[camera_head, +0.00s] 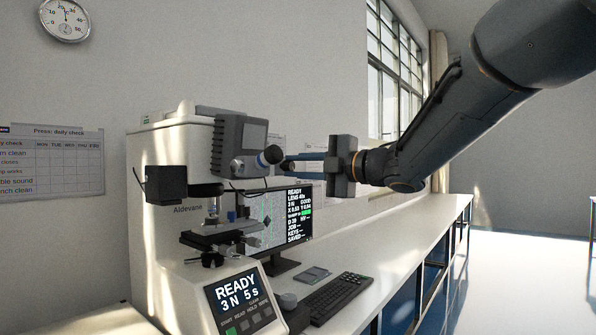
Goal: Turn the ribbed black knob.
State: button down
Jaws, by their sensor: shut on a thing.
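The tester (165,220) is a white machine with a dark grey head unit (232,140). A small dark round knob (272,154) sticks out from the right side of the head unit, with a bluish collar beside it. I take it for the ribbed black knob; its ribs are too small to make out. My gripper (284,162) reaches in from the right with its blue fingers level. The fingertips are at the knob and shut on it, partly hiding its right side.
The tester's stage (215,237) and lit READY panel (238,297) are below. A monitor (290,215), keyboard (338,296) and small grey device (313,273) are on the white bench (405,245). The bench is clear further right.

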jog(key=c, duration=1.6)
grip_release()
jog(key=shift+o, duration=0.2)
jog(key=shift+s, duration=0.1)
jog(key=b+v, duration=0.1)
jog(key=v, duration=0.6)
jog(key=shift+s+d, duration=0.25)
jog(key=shift+d, duration=0.05)
